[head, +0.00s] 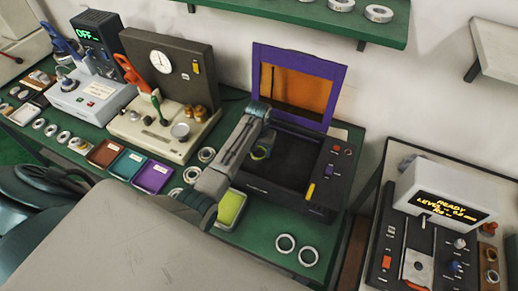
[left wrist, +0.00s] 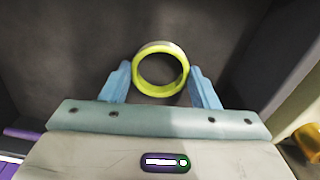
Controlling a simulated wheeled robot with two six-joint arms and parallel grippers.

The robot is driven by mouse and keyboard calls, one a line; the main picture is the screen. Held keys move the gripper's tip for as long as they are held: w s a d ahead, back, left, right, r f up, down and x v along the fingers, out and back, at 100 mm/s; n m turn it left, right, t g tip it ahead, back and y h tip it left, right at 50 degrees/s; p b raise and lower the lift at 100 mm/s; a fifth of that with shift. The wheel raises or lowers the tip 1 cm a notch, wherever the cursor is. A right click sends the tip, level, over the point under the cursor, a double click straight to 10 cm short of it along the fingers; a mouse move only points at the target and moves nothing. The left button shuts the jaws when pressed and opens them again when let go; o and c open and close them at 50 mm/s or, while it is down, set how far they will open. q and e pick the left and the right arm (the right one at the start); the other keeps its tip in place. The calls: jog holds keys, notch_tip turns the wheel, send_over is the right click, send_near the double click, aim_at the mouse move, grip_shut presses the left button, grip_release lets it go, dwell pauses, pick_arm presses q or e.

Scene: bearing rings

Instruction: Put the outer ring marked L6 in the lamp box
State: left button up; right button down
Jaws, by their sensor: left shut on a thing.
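The lamp box (head: 262,190) is a black case with a dark interior. Its purple-framed lid with an orange pane (head: 297,88) stands open. My left gripper (head: 261,150) reaches over the box opening. In the left wrist view its two pale blue fingers are shut on a ring (left wrist: 138,73), one on each side. The ring looks yellow-green and shows against the dark interior; it also shows small in the head view (head: 262,154). I cannot read any mark on it, nor tell whether it touches the box floor. My right gripper is not in view.
Two loose rings (head: 285,235) lie on the green bench in front of the box. Red, teal and purple trays (head: 154,189) and a yellow-green pad (head: 229,209) are to its left. A dial gauge stand (head: 160,62) stands behind the trays. A display device (head: 445,205) stands at the right.

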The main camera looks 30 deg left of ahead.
aim_at(259, 152)
pick_arm(q)
jog(key=shift+f, duration=0.15)
jog(key=o, duration=1)
jog(key=shift+o, duration=0.2)
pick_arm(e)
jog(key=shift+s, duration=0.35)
pick_arm(q)
jog(key=shift+r, duration=0.3)
notch_tip(259, 152, up, 12)
jog(key=b, duration=0.2)
jog(key=shift+b, duration=0.4)
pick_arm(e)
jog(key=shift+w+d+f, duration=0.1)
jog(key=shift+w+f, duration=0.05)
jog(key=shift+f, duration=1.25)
pick_arm(q)
jog(key=shift+f, duration=0.1)
